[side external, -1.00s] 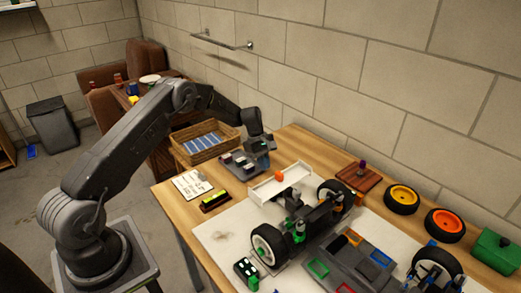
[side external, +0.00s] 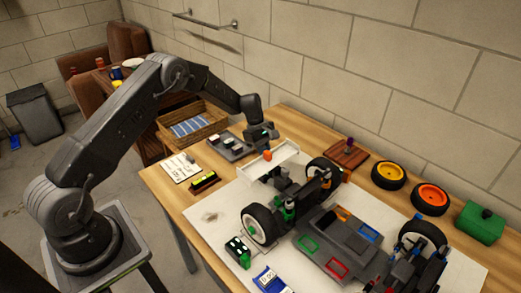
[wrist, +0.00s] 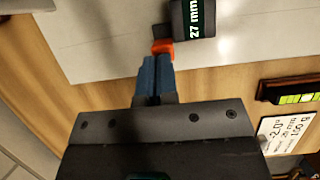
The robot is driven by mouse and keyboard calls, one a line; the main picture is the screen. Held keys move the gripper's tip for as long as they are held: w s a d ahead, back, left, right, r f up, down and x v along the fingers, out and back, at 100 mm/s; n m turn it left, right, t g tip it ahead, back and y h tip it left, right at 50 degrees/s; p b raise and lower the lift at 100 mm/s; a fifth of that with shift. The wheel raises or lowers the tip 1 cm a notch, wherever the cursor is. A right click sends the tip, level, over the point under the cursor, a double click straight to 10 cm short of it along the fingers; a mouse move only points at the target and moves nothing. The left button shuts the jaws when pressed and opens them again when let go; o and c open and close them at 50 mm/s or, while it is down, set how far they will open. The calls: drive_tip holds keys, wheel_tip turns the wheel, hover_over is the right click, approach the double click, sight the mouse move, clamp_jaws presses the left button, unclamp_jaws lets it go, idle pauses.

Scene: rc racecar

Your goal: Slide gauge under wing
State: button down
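The gauge (wrist: 193,18) is a dark block marked "27 mm" with an orange end (wrist: 162,47). In the wrist view it lies at the top centre over a white surface, partly cut off by the frame. In the side view only its orange end (side external: 267,155) shows clearly, at the back edge of the white wing (side external: 286,156). I cannot tell how much of the gauge is under the wing. My gripper (wrist: 156,62) has its blue fingers together, tips just behind the orange end. They look close to it or touching, not around it.
The car chassis (side external: 335,243) and its wheels stand beyond the wing on a white mat (side external: 205,222). A yellow-green level (side external: 204,181) and a card (side external: 181,167) lie left of the wing. A grey tray (side external: 230,146) and a basket (side external: 190,127) stand behind. Loose wheels (side external: 430,198) are at right.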

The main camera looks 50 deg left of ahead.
drive_tip(key=shift+s+d+f, duration=0.1)
drive_tip(key=shift+f, duration=0.05)
drive_tip(key=shift+a, duration=0.35)
drive_tip(key=a, duration=0.1)
drive_tip(key=a+r, duration=0.1)
drive_tip(key=a, duration=0.2)
drive_tip(key=shift+r, duration=0.25)
drive_tip(key=a+f+v, duration=0.1)
drive_tip(key=a+v, duration=0.1)
drive_tip(key=v, duration=0.7)
drive_tip(key=x, duration=1)
drive_tip(key=shift+w+d, duration=0.2)
drive_tip(key=shift+d, duration=0.2)
drive_tip(key=shift+d+r, duration=0.15)
drive_tip(key=shift+d, duration=1.7)
